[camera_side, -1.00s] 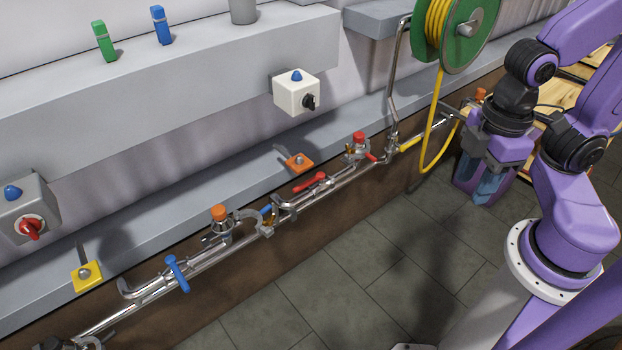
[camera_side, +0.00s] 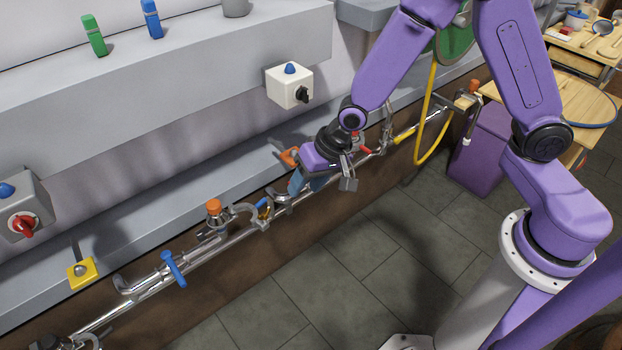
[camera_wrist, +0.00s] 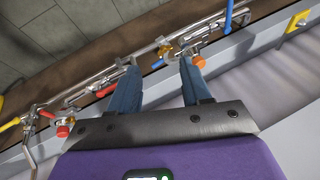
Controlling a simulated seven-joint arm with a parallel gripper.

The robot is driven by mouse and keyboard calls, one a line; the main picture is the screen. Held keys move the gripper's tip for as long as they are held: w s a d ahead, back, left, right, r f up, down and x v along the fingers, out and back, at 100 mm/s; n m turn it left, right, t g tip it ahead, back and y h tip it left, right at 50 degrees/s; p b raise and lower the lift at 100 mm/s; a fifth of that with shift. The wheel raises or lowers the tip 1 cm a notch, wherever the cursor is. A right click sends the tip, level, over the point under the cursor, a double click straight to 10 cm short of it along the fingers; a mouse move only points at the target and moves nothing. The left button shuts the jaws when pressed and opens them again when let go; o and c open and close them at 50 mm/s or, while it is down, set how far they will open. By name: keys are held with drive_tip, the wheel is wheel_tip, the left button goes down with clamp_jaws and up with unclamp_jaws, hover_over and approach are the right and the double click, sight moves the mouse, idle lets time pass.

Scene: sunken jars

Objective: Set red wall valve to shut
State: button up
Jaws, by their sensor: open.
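The red wall valve lever (camera_wrist: 105,91) shows in the wrist view on the metal pipe, left of my gripper's left finger and partly hidden by it. In the side view my gripper covers that lever. My gripper (camera_wrist: 160,68) has its two blue fingers spread, with a stretch of pipe and a small blue handle (camera_wrist: 158,64) between the tips. In the side view my gripper (camera_side: 306,184) hangs low over the pipe, close to the wall. No held object shows, and whether a finger touches the lever cannot be told.
A blue pipe lever (camera_side: 173,268) and an orange knob (camera_side: 213,206) sit left along the pipe. A smaller red handle (camera_wrist: 47,114) and red knob (camera_wrist: 62,131) lie beyond the red lever. A white switch box (camera_side: 289,86) hangs above. The floor in front is clear.

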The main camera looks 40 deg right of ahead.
drive_tip(key=shift+w+d+f+m+t+h, duration=0.55)
drive_tip(key=shift+w+d+f+m+t, duration=0.6)
drive_tip(key=shift+w+d+f+m, duration=2.15)
drive_tip(key=shift+w+d+f+m+t+h, duration=0.5)
drive_tip(key=shift+w+d+f+m+t, duration=1.2)
drive_tip(key=shift+w+f, duration=3)
drive_tip(key=shift+w+d+f+m+t+h, duration=0.55)
drive_tip(key=shift+w+d+f+m, duration=2.15)
drive_tip(key=shift+f, duration=2.15)
drive_tip(key=shift+w+a+m, duration=0.4)
drive_tip(key=shift+w+a, duration=0.05)
drive_tip(key=shift+a, duration=0.05)
drive_tip(key=shift+c, duration=0.3)
